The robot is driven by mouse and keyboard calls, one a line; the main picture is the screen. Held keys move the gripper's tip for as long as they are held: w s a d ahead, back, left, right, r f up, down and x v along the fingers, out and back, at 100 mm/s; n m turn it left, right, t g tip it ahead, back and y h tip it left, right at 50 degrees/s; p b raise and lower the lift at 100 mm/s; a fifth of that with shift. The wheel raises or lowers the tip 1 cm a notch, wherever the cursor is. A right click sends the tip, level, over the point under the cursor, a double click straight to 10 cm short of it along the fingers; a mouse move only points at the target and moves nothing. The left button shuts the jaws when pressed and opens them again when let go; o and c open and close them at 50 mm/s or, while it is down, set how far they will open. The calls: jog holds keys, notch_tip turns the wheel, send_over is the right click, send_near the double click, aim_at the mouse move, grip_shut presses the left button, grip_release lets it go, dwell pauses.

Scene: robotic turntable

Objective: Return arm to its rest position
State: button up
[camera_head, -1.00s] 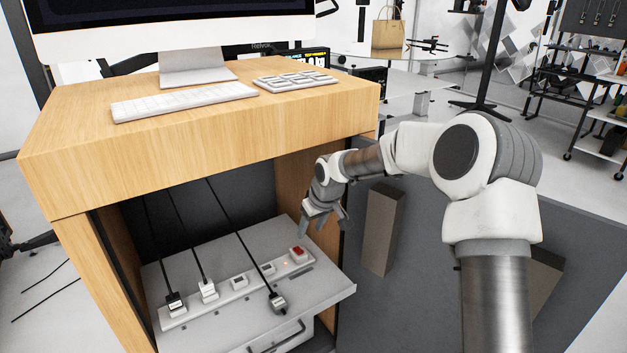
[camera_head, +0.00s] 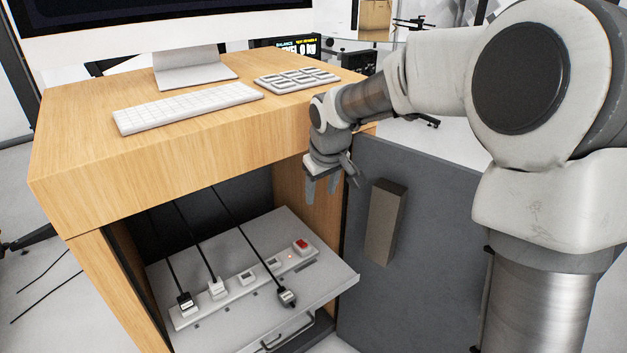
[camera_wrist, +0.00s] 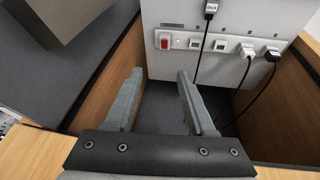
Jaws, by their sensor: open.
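My gripper (camera_head: 327,188) is open and empty. In the head view it points down at the right front corner of the wooden desk, above and clear of the power strip (camera_head: 247,283). In the wrist view its two fingers (camera_wrist: 158,100) are spread with nothing between them. The white power strip lies on a grey shelf (camera_head: 330,287) inside the open cabinet. Several plugs sit along the strip, and the switch also shows in the wrist view (camera_wrist: 165,41).
The wooden desk top (camera_head: 75,120) bears a monitor, a keyboard (camera_head: 187,107) and a keypad (camera_head: 296,79). The grey cabinet door (camera_head: 430,220) stands open on the right, with a block-like handle (camera_head: 385,222). A wooden side panel (camera_wrist: 120,75) is close to the fingers in the wrist view.

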jog(key=shift+s+r, duration=0.35)
jog(key=shift+r, duration=0.2)
jog(key=s+d+r+m, duration=0.2)
jog(key=s+d, duration=0.1)
jog(key=s, duration=0.6)
jog(key=s+d+r+m+t, duration=0.1)
jog(key=s+d+r+m, duration=0.2)
jog(key=s, duration=0.7)
jog(key=s+d+r+m, duration=0.15)
jog(key=s+d, duration=0.25)
jog(key=s, duration=0.5)
notch_tip(320, 180, up, 13)
jog(key=p, duration=1.2)
jog(key=shift+s+h+p, duration=0.15)
jog(key=shift+h+p, duration=0.15)
jog(key=shift+p, duration=0.05)
jog(key=shift+a+n, duration=0.1)
jog(key=shift+n, duration=0.15)
